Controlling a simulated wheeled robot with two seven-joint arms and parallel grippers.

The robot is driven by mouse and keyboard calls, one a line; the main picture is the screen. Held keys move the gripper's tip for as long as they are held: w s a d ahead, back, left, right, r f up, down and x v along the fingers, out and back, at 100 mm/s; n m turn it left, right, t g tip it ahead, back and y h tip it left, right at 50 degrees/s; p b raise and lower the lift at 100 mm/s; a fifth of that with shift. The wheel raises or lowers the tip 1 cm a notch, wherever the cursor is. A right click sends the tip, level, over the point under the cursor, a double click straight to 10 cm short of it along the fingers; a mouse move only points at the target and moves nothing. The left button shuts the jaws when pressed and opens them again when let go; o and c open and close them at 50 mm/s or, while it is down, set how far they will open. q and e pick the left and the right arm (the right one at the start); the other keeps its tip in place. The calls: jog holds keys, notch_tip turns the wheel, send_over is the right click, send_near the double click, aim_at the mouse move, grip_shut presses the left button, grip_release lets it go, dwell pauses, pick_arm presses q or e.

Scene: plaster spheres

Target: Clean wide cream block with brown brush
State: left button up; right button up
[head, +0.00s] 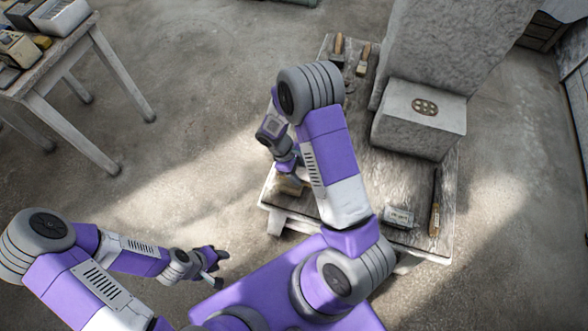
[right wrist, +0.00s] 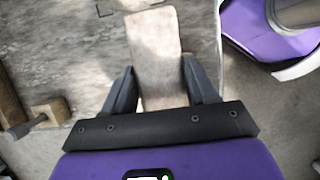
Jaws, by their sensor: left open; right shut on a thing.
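My right gripper (right wrist: 155,90) is shut on a pale cream, flat-looking piece (right wrist: 154,45) with rounded corners, low over the worktable; I cannot tell whether it is the wide cream block or touches the table. In the head view, my right arm largely hides this gripper, and a cream-tan piece (head: 290,187) shows below it. A brown-handled brush-like tool (head: 435,216) lies at the table's front right. Two more brown-handled tools, one brush-like (head: 363,59) and one with a darker head (head: 339,50), lie at the back. My left gripper (head: 216,270) is open, off the table, at its front left.
The wooden worktable (head: 413,180) carries a large grey stone block (head: 420,125) with a brown oval on top and a small whitish box (head: 399,217). A wooden mallet-like tool (right wrist: 42,116) shows in the wrist view. A side table (head: 62,55) with boxes stands at left.

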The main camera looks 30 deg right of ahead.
jog(key=shift+s+d, duration=0.75)
jog(key=shift+s, duration=0.1)
jog(key=shift+f, duration=0.1)
jog(key=shift+w+a, duration=1.5)
jog(key=shift+w, duration=0.2)
jog(key=shift+s+d+r+p, duration=0.55)
jog(key=shift+s+d+r, duration=0.25)
jog(key=shift+s, duration=0.1)
jog(key=shift+a, duration=0.1)
